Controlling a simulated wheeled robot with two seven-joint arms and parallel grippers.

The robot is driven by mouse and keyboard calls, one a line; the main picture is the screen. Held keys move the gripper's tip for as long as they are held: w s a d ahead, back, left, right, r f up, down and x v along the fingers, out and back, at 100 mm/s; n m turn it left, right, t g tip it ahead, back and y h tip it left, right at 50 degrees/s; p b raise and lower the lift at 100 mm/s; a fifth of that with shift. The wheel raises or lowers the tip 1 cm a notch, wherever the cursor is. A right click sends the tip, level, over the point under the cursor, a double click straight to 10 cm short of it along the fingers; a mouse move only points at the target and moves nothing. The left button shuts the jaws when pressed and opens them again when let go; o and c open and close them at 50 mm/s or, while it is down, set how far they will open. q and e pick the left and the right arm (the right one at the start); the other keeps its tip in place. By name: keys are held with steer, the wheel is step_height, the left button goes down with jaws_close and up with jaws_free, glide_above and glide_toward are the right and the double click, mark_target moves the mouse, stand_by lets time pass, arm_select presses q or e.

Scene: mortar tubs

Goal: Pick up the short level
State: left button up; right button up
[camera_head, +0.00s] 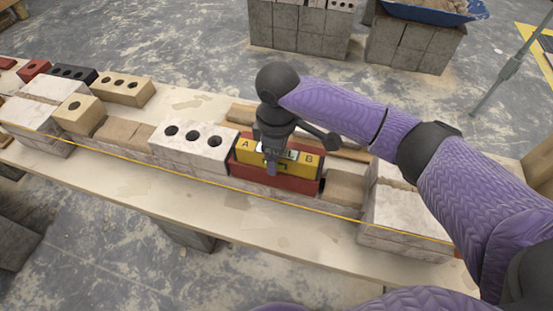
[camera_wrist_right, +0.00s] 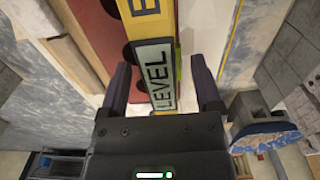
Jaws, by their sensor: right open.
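The short level (camera_head: 308,158) is yellow with black letters A and B and a pale label in its middle. It lies along the top of a red brick (camera_head: 270,180) in the wall on the bench. My right gripper (camera_head: 272,168) is over the level's middle and hides part of it. In the right wrist view, the level (camera_wrist_right: 155,65) with the word LEVEL runs between the two open fingers of my right gripper (camera_wrist_right: 161,78). I cannot tell whether the fingers touch it. My left gripper is not in view.
A white brick with three holes (camera_head: 190,146) adjoins the level's left end. A yellow string (camera_head: 200,180) runs along the wall's front. Pale block stacks (camera_head: 405,222) stand at the right end. The bench's front strip (camera_head: 230,225) is mostly bare.

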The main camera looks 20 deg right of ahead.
steer(key=shift+r, duration=0.1)
jaws_close()
